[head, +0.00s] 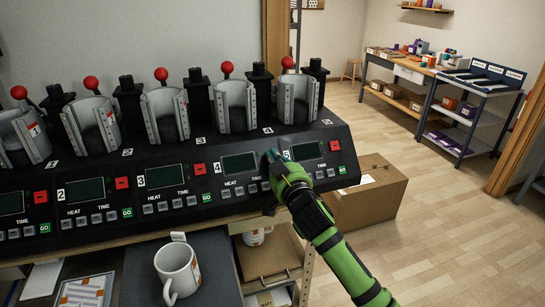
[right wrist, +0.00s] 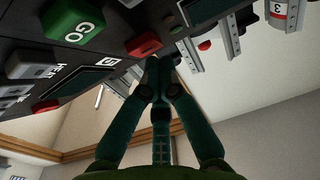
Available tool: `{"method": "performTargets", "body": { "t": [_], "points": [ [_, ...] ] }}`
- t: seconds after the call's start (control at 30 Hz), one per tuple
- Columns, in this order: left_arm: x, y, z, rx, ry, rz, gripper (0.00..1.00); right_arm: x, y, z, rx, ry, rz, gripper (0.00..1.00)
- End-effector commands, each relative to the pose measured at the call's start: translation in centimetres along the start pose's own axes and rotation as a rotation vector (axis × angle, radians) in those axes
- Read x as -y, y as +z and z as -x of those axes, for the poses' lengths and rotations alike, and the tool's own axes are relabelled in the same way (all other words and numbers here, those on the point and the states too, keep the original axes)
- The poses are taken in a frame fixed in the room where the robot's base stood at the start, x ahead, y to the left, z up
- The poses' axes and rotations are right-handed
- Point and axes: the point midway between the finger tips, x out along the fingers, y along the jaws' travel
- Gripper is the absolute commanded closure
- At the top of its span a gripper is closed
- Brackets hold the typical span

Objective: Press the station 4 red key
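The black press console (head: 100,222) has a row of stations, each with a screen, a red key and a green GO key. The station 4 screen (head: 240,162) shows in the head view, but its red key is hidden there behind my right gripper (head: 273,157). In the right wrist view a red key (right wrist: 145,44), which looks like station 4's, sits just beyond the tips of my right gripper (right wrist: 156,62). The fingers are together and hold nothing. I cannot tell whether they touch the key. My left gripper is not in view.
A neighbouring red key (head: 334,145) lies to the right and another red key (head: 200,169) to the left. Metal mug holders (head: 236,105) with red-knobbed levers stand behind. A white mug (head: 178,272) stands below the console. A cardboard box (head: 368,195) is at right.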

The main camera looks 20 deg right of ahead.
Motion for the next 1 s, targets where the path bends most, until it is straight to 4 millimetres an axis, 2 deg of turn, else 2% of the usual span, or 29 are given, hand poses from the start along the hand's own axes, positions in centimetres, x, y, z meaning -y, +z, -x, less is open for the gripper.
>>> {"method": "performTargets", "body": {
  "t": [1.0],
  "points": [
    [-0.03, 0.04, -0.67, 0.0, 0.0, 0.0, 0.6, -0.02, 0.74, -0.7, -0.001, 0.0, -0.001, 1.0]
  ]
}}
